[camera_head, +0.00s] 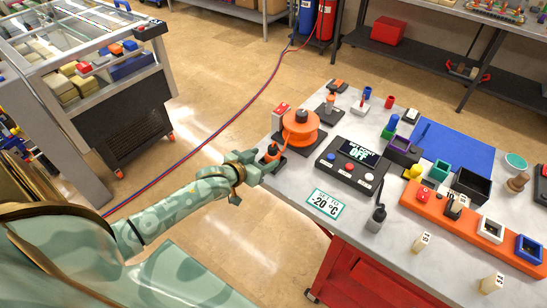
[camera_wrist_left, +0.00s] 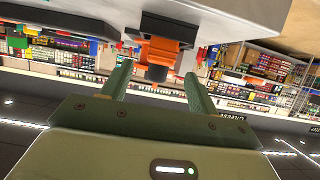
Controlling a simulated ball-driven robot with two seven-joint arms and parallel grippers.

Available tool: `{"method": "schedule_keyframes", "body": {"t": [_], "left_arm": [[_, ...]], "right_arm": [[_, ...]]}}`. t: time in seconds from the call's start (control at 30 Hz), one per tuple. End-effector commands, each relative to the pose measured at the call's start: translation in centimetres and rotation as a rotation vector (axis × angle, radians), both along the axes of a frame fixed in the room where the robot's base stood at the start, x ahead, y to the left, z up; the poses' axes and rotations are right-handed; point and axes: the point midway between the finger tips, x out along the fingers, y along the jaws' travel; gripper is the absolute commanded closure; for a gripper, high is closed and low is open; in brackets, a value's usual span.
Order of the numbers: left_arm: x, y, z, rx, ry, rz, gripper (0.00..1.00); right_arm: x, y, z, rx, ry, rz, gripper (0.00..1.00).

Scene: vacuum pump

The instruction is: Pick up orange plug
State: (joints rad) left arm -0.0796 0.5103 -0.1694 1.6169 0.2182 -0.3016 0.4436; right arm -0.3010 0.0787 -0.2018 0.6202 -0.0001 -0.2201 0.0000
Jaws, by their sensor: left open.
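The orange plug (camera_head: 271,153) stands on a dark base at the left edge of the grey table (camera_head: 297,185), with a black top. My left gripper (camera_head: 257,166) is right beside it, at the table edge. In the left wrist view, which is upside down, the orange plug (camera_wrist_left: 162,52) hangs from the table side. The open green fingers of the left gripper (camera_wrist_left: 157,78) lie on either side of its black end, with gaps visible. My right gripper is not in view.
A large orange round part (camera_head: 299,128) stands close behind the plug. A red and blue hose runs across the floor. The floor left of the table is open.

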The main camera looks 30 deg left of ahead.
Motion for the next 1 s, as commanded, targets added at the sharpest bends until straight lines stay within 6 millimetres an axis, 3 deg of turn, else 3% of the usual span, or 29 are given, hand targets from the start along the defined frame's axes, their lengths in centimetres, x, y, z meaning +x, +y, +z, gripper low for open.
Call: {"method": "schedule_keyframes", "body": {"t": [0.43,0.7,0.87,0.9,1.0], "left_arm": [[5.0,-0.5,-2.3,0.001,0.001,0.000,0.40],[5.3,-0.6,-2.3,0.001,0.001,-0.001,0.40],[5.3,-0.6,-2.2,0.001,0.001,-0.001,0.84],[5.3,-0.6,-2.3,0.001,0.001,-0.001,0.90],[5.3,-0.6,-2.2,0.001,0.001,-0.001,0.90]], "right_arm": [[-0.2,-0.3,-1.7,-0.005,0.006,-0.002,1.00],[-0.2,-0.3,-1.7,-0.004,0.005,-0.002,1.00],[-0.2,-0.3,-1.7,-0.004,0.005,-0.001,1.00],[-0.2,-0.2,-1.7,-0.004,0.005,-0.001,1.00],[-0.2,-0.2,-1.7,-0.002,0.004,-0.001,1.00]]}}
